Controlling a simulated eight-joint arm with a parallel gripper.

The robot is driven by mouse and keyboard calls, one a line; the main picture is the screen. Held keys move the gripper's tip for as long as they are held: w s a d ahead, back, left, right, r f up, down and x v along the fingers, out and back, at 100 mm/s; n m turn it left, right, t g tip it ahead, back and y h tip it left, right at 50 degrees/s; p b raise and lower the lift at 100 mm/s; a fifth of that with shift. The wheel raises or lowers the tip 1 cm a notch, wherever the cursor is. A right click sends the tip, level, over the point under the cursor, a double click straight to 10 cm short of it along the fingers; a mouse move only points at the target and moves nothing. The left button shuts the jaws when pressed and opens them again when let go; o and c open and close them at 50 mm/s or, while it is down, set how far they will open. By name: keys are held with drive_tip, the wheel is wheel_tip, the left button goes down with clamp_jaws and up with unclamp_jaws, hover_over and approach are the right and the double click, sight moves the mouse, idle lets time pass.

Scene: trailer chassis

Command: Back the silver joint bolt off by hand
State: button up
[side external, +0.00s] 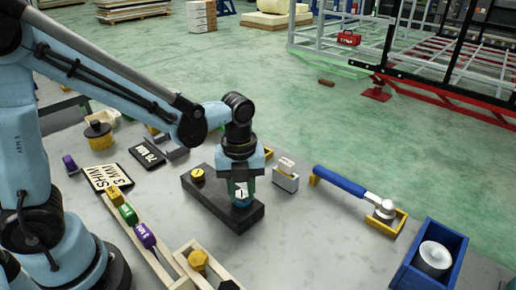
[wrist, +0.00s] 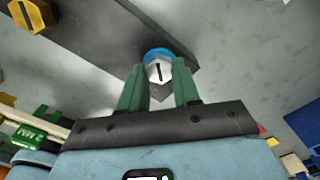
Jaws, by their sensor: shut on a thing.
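The silver joint bolt (wrist: 158,71) has a dark line marked on its head and a blue ring (wrist: 157,53) beneath it. It stands at the near right end of a dark block (side external: 256,215), and its head shows in the side view (side external: 241,191). My gripper (wrist: 159,85) has green fingers, one on each side of the bolt head, shut on it. The gripper points down over the block in the side view (side external: 240,183). The lower part of the bolt is hidden.
A yellow bolt (side external: 197,174) stands at the block's other end, also seen in the wrist view (wrist: 29,15). A blue-handled wrench (side external: 345,183) lies right. A blue bin (side external: 452,242) holds a white cylinder. Left are coloured tags (side external: 128,213) on a wooden rail and label plates (side external: 108,177).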

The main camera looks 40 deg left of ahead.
drive_tip(key=n, duration=0.4)
drive_tip(key=shift+n, duration=0.3)
drive_tip(key=n, duration=0.4)
drive_tip(key=shift+n, duration=0.3)
drive_tip(key=n, duration=0.4)
drive_tip(key=shift+w+n, duration=0.1)
drive_tip(key=shift+n, duration=0.2)
drive_tip(key=n, duration=1.3)
drive_tip(key=shift+n, duration=0.3)
drive_tip(key=n, duration=0.4)
drive_tip(key=shift+a, duration=0.1)
drive_tip(key=shift+n, duration=2.2)
